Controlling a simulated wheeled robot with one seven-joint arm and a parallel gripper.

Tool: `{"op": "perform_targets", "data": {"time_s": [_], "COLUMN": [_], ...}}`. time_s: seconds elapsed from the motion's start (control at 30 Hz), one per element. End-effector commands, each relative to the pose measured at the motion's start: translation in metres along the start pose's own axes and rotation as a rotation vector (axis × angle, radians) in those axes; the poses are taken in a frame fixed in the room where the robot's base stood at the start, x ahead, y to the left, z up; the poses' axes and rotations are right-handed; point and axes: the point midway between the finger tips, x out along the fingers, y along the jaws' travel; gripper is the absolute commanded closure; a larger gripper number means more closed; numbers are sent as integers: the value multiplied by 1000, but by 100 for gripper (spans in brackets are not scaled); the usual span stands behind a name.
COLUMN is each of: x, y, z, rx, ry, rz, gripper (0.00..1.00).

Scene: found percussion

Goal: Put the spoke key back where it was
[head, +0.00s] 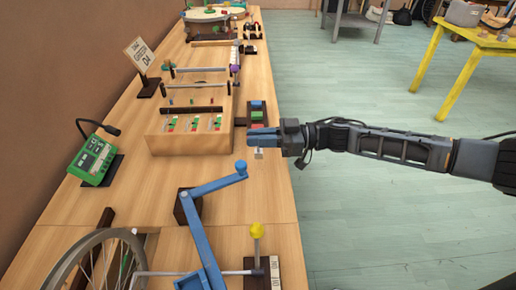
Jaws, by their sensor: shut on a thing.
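My gripper (262,137) reaches in from the right over the bench's right edge, its blue fingers pointing left. It is shut on a small pale grey piece (258,153), which hangs just below the fingers. I take this to be the spoke key, but it is too small to be sure. The fingers hide most of it. A spoked wheel (98,262) stands at the lower left, partly cut off by the frame.
The long wooden bench (130,205) carries a blue crank arm (215,187), a yellow-knobbed lever (257,232), a wooden box with rods (190,142), a green device (93,160) and a sign (140,54). Open floor (350,80) lies right; a yellow table (470,38) stands far right.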

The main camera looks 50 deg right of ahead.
Motion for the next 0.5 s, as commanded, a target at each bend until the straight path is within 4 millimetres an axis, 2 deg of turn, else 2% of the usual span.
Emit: {"op": "perform_targets", "data": {"time_s": [0.3,0.5], "x": [1,0], "y": [0,0], "z": [37,40], "rx": [0,-1], "ry": [1,1], "rz": [2,0], "gripper": [100,100]}}
